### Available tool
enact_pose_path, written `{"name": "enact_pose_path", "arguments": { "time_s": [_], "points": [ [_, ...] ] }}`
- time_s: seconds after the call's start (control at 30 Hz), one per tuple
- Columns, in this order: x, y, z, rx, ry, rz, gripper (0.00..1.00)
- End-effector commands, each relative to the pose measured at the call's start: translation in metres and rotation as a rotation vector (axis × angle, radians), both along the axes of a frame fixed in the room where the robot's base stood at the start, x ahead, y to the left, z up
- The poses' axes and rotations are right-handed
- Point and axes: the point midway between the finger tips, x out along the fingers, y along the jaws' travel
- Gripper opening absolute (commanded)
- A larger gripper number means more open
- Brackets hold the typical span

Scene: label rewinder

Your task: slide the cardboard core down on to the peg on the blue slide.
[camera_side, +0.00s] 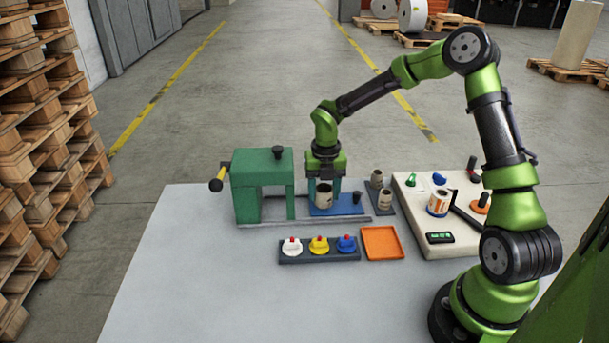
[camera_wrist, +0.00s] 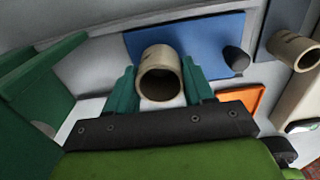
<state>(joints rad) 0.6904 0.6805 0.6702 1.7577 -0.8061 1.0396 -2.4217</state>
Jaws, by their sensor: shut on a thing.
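The cardboard core (camera_side: 324,196) is a tan tube with a dark open top, upright in the side view. My gripper (camera_side: 324,186) is shut on it from above. In the wrist view the core (camera_wrist: 160,62) sits between my two green fingers (camera_wrist: 161,84). The blue slide (camera_side: 345,208) lies below it; it is also in the wrist view (camera_wrist: 205,38). A short dark peg (camera_side: 357,197) stands at the slide's right end, also in the wrist view (camera_wrist: 237,60). The core is left of this peg and apart from it. Whether its base touches the slide is unclear.
A green press (camera_side: 262,180) with a black-knobbed lever stands close on the left. Other cores (camera_side: 385,199) stand on a dark tray at right. A cream panel (camera_side: 450,225) is further right.

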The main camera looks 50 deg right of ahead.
Motion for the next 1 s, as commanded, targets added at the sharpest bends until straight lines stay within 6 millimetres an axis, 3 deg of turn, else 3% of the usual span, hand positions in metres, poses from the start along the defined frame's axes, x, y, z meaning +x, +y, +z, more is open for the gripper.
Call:
{"name": "enact_pose_path", "arguments": {
  "time_s": [0.3, 0.33, 0.53, 1.0],
  "points": [
    [-0.0001, 0.0004, 0.0009, -0.001, 0.001, 0.002, 0.37],
    [-0.0001, 0.0003, 0.0009, 0.000, 0.001, 0.001, 0.54],
    [-0.0001, 0.0003, 0.0009, 0.000, 0.001, 0.001, 0.82],
    [-0.0002, 0.0002, 0.0008, 0.000, 0.001, 0.001, 0.82]
  ]
}}
